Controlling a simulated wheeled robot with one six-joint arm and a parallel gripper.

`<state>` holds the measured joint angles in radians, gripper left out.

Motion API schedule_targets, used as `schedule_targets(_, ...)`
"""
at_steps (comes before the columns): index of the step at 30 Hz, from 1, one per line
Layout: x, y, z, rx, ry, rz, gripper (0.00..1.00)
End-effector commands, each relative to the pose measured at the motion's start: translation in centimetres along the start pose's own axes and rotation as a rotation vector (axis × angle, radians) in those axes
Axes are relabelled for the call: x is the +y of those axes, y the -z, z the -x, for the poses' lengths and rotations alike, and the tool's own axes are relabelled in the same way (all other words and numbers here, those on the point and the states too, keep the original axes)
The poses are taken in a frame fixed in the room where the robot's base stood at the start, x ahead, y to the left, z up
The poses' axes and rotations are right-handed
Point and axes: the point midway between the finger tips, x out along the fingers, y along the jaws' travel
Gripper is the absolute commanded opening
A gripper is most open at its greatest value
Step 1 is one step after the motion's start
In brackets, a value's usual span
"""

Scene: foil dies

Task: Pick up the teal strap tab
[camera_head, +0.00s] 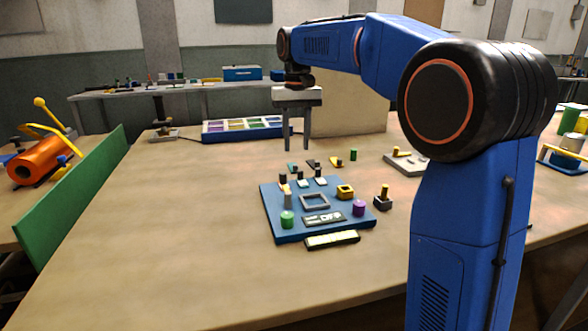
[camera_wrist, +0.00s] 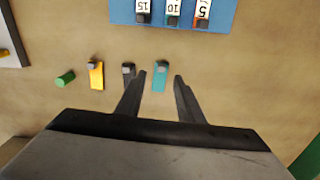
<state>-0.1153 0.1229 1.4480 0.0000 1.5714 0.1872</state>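The teal strap tab (camera_head: 292,168) lies on the table just behind the blue board, leftmost in a row of small pieces. In the wrist view the teal strap tab (camera_wrist: 160,80) shows between my two fingers, with a grey piece at its far end. My gripper (camera_head: 297,149) is open and points down above the table near the tab. In the wrist view my gripper (camera_wrist: 161,75) has its fingers apart and nothing between them is held. The left finger is close to the dark tab (camera_wrist: 128,76).
A yellow tab (camera_wrist: 96,75) and a green cylinder (camera_wrist: 65,78) lie in the same row. The blue board (camera_head: 270,211) holds several small pieces. A compartment tray (camera_head: 210,136) stands behind. A green panel (camera_head: 75,192) edges the table's left; the table front-left is clear.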

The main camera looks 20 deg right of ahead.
Motion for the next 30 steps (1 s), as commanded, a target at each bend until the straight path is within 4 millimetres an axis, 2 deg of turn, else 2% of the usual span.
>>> schedule_targets(8,-0.1,0.0,-1.8,0.0,0.0,0.0,0.34)
schedule_targets(18,-0.3,0.0,-5.9,-0.001,0.0,0.0,0.34)
schedule_targets(27,-0.3,0.1,-6.4,0.001,0.0,0.0,0.34)
schedule_targets(28,-0.3,0.1,-6.4,0.001,0.0,0.0,0.32)
schedule_targets(30,-0.3,0.1,-6.4,0.001,0.0,0.0,0.15)
